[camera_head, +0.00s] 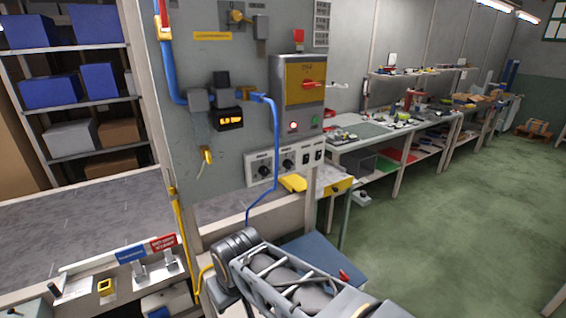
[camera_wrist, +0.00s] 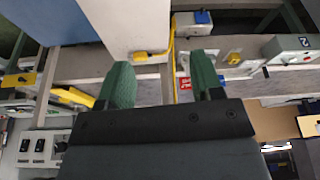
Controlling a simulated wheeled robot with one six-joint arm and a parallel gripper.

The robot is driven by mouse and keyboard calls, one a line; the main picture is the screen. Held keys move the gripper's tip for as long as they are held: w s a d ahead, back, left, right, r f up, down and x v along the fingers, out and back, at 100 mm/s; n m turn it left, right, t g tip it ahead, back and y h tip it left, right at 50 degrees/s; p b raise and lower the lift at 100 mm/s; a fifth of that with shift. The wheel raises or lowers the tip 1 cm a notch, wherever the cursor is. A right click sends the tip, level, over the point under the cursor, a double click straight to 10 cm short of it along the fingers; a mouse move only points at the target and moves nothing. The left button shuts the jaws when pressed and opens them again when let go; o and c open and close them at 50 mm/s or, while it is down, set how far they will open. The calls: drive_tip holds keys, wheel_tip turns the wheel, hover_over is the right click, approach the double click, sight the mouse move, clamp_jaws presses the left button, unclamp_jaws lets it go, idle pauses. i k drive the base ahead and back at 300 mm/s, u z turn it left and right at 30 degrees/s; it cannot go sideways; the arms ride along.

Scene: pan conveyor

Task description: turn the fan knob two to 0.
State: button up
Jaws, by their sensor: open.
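A pale control panel (camera_head: 277,176) on the grey wall has two round black knobs side by side, a left knob (camera_head: 264,170) and a right knob (camera_head: 288,164). Their labels are too small to read, so I cannot tell their settings. Two dark switches (camera_head: 312,156) sit to their right. In the wrist view part of this panel (camera_wrist: 32,164) shows at the lower left, with its switches and the edge of a knob, partly hidden by my gripper. My gripper (camera_wrist: 160,84) has two green fingers, spread apart and empty, away from the knobs.
A grey box with a yellow front (camera_head: 305,83) and red handle is above the panel. A yellow object (camera_head: 293,183) lies just under it. Blue hose (camera_head: 275,150) hangs past the panel's front. A workbench (camera_head: 372,138) stands right; green floor (camera_head: 450,220) is clear.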

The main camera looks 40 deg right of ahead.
sight(288, 164)
drive_tip(key=k, duration=1)
drive_tip(key=z, duration=0.5)
drive_tip(key=i, duration=0.7)
drive_tip(key=u, duration=0.5)
